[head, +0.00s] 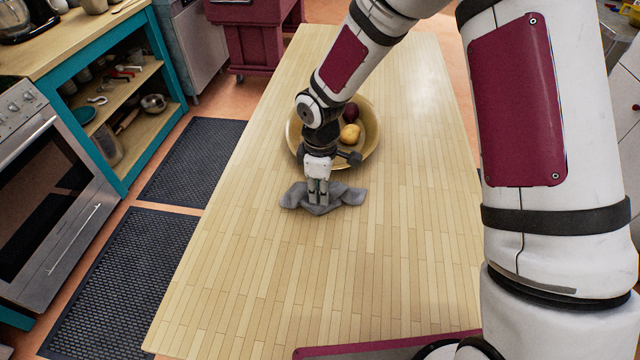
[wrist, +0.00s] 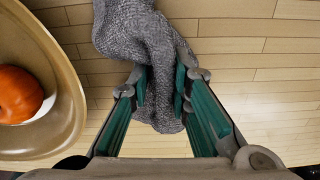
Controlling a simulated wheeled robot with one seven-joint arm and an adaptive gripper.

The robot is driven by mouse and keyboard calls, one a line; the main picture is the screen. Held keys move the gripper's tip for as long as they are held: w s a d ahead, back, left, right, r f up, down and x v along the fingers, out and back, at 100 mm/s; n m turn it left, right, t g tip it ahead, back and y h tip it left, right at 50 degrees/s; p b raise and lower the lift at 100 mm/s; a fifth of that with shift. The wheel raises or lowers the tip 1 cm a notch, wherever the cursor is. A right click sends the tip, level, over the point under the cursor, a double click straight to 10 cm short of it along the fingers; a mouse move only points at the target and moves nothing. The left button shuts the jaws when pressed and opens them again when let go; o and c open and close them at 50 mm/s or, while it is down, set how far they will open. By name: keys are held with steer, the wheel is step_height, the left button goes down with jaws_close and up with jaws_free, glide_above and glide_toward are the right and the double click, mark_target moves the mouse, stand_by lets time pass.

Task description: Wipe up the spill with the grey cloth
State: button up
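The grey cloth (head: 345,195) is crumpled on or just above the middle of the wooden table, in front of a bowl; I cannot tell whether it touches the wood. It also fills the top centre of the wrist view (wrist: 135,40). My gripper (head: 318,198) points down at the cloth. In the wrist view my gripper (wrist: 161,88) has its two teal-padded fingers closed in on a bunched fold of cloth, with part of the fold hanging between them. No spill shows in either view.
A wide tan bowl (head: 371,140) with a yellow-brown item (head: 350,135) and a dark red one (head: 351,112) stands just behind the cloth. The table (head: 250,270) is bare at the front and right. A maroon-edged tray-like surface (head: 350,350) shows at the bottom.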

steer(key=o, duration=1)
steer(key=shift+f, duration=0.15)
steer(key=shift+f+b, duration=0.55)
steer(key=shift+f, duration=0.6)
steer(key=shift+s, duration=0.2)
jaws_close()
steer(key=shift+r, duration=0.4)
steer(key=shift+w, duration=0.2)
